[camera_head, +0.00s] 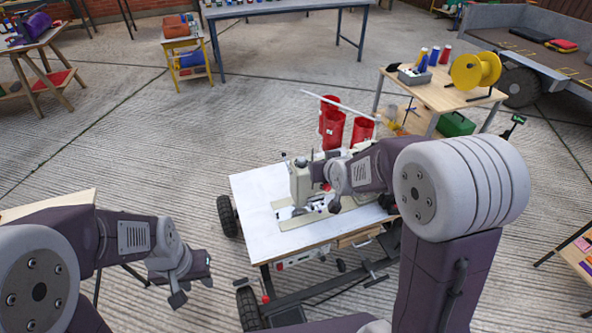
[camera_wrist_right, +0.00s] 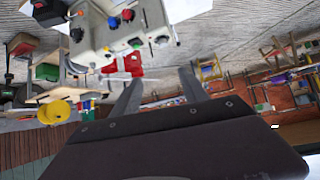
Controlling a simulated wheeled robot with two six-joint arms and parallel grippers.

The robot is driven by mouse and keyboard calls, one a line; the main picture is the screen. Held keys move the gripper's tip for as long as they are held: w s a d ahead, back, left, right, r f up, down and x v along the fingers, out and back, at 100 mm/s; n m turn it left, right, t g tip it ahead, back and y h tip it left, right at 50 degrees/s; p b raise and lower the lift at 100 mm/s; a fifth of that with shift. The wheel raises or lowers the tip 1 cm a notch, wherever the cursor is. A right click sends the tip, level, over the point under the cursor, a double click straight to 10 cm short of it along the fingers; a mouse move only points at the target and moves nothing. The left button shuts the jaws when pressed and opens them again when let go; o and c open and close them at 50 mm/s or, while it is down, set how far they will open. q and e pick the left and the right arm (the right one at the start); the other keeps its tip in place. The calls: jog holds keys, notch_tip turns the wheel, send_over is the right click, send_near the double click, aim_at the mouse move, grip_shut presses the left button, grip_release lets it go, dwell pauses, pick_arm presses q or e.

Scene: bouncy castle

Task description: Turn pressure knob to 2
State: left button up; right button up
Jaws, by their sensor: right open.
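A cream sewing machine (camera_head: 300,184) stands on a white-topped wheeled table (camera_head: 262,235). In the right wrist view, which is upside down, the machine (camera_wrist_right: 98,32) fills the upper left, with several small coloured knobs and parts (camera_wrist_right: 128,15) on it. I cannot tell which is the pressure knob or read any number. My right gripper (camera_wrist_right: 160,76) is open and empty, its fingers pointing towards the machine with a gap between. In the head view my right arm hides part of the machine. My left gripper (camera_head: 191,291) looks open and empty, left of the table and apart from it.
Red containers (camera_head: 333,128) stand behind the machine. A wooden table (camera_head: 437,92) with a yellow spool (camera_head: 475,70) is at the back right. A long blue-grey table (camera_head: 280,7) is at the back.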

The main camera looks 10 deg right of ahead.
aim_at(302, 163)
jog(key=w+f+t+b, duration=0.2)
jog(key=w+f+b, duration=0.4)
jog(key=b, duration=0.2)
jog(key=w+a+f+t+h+b, duration=0.1)
jog(key=w+f+t+b, duration=0.2)
jog(key=w+f+b, duration=0.3)
jog(key=w+a+f+t+b, duration=0.1)
jog(key=w+f+t+b, duration=0.1)
jog(key=w+f+b, duration=0.4)
jog(key=shift+f+m+t+b, duration=0.3)
jog(key=shift+f+b, duration=0.6)
jog(key=shift+b, duration=1.4)
jog(key=w+b, duration=0.2)
jog(key=w, duration=0.3)
jog(key=shift+w+d+f, duration=0.15)
jog(key=shift+w, duration=0.55)
pick_arm(q)
notch_tip(302, 163, down, 29)
jog(key=shift+r, duration=0.15)
jog(key=shift+a, duration=0.1)
pick_arm(e)
jog(key=shift+c, duration=0.3)
grip_shut()
